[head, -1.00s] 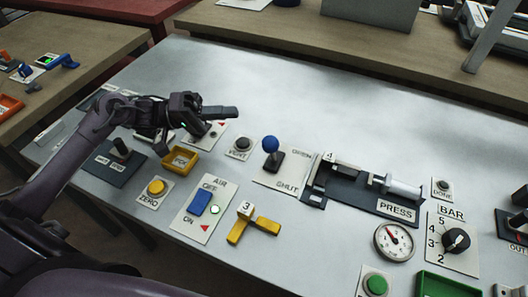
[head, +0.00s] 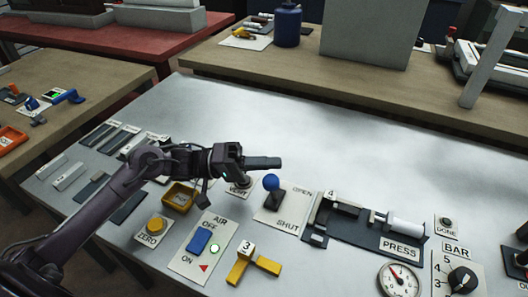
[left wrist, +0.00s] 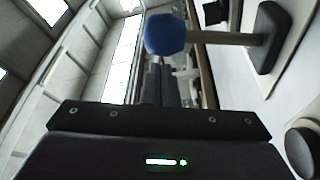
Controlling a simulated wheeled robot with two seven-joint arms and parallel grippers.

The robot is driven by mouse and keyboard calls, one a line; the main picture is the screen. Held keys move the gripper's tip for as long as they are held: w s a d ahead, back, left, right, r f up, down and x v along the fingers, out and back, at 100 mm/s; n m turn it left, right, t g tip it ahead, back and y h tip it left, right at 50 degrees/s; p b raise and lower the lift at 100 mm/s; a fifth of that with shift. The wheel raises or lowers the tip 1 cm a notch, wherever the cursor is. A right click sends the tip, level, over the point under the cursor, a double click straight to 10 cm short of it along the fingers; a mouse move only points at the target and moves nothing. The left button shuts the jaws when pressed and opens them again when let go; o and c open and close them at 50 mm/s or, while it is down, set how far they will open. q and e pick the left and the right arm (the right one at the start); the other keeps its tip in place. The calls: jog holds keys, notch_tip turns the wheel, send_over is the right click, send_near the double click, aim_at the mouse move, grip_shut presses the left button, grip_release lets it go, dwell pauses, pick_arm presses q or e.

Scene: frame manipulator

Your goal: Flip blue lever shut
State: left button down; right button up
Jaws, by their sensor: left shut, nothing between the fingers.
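The blue lever has a round blue knob (head: 271,182) on a short stem above a dark base. It stands on a white plate (head: 267,223) marked OPEN at the upper right and SHUT at the lower right. In the left wrist view the knob (left wrist: 165,34), its pale stem and dark base (left wrist: 270,38) show at the top, turned sideways. My left gripper (head: 279,162) is shut and empty, its fingers pointing right. In the head view its tips appear just above the knob, with a gap between. My right gripper is out of view.
Left of the lever are the VENT button (head: 238,188), a yellow tray (head: 180,196) and the AIR switch (head: 199,240). A clamp (head: 340,205) and the PRESS cylinder (head: 400,225) stand right of it. The back of the panel is bare.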

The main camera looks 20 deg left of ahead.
aim_at(273, 188)
pick_arm(q)
jog(key=shift+s+f, duration=0.3)
jog(key=shift+s, duration=0.35)
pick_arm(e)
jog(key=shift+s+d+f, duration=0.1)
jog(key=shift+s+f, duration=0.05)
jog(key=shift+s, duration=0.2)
pick_arm(q)
jog(key=shift+s, duration=0.1)
jog(key=shift+s+m+p, duration=0.3)
jog(key=shift+m, duration=0.1)
jog(key=s+p, duration=0.1)
jog(key=p, duration=0.1)
jog(key=shift+s+f+m+h+p, duration=0.1)
jog(key=shift+s+m+h+p, duration=0.2)
jog(key=shift+s+m+h, duration=0.1)
jog(key=shift+f, duration=0.2)
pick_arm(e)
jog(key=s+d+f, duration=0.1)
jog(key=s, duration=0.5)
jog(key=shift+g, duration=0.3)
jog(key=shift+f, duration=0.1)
